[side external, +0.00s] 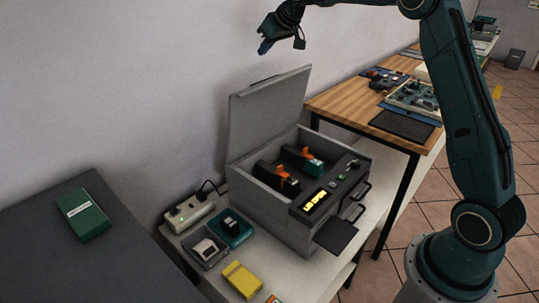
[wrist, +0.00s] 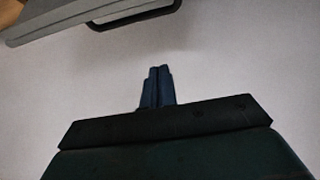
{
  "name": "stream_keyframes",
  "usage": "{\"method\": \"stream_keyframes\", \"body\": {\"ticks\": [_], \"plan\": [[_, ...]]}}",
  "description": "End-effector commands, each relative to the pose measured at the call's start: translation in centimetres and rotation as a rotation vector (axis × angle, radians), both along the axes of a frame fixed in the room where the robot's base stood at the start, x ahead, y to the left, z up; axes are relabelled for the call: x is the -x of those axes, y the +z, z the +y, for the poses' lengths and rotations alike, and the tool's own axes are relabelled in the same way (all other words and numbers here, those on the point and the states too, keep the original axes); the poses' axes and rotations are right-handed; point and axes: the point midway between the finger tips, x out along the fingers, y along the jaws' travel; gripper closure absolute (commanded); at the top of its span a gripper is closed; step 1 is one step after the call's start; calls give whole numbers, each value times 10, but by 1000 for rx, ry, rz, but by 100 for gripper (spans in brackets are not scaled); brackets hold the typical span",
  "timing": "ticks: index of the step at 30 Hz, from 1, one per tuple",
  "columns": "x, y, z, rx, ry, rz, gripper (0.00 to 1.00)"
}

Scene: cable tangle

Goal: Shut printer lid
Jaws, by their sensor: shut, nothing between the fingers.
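The grey printer (side external: 280,205) stands on a white bench in the side external view. Its lid (side external: 268,110) is up, tilted back near the wall, and the inside with black and teal parts and orange tabs shows. In the wrist view a grey panel with a black handle (wrist: 135,15) shows at the top left; it appears to be part of the printer lid. My gripper (side external: 263,47) is above the raised lid and apart from it, close to the wall. Its fingers (wrist: 158,72) are together and empty.
A power strip (side external: 188,212), a teal tray (side external: 231,227), a grey tray (side external: 206,250) and a yellow item (side external: 242,279) lie left of the printer. An output tray (side external: 336,235) juts out in front. A wooden table (side external: 345,101) stands behind right. The wall (side external: 130,80) is close behind.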

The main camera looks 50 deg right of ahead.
Motion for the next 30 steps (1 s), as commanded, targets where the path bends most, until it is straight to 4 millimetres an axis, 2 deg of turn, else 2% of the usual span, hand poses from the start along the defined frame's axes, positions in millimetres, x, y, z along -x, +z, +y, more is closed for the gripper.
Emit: {"method": "stream_keyframes", "body": {"ticks": [14,30], "plan": [[-8,-9,-2,0,1,0,100],[-48,-56,-2,1,1,0,100]]}}
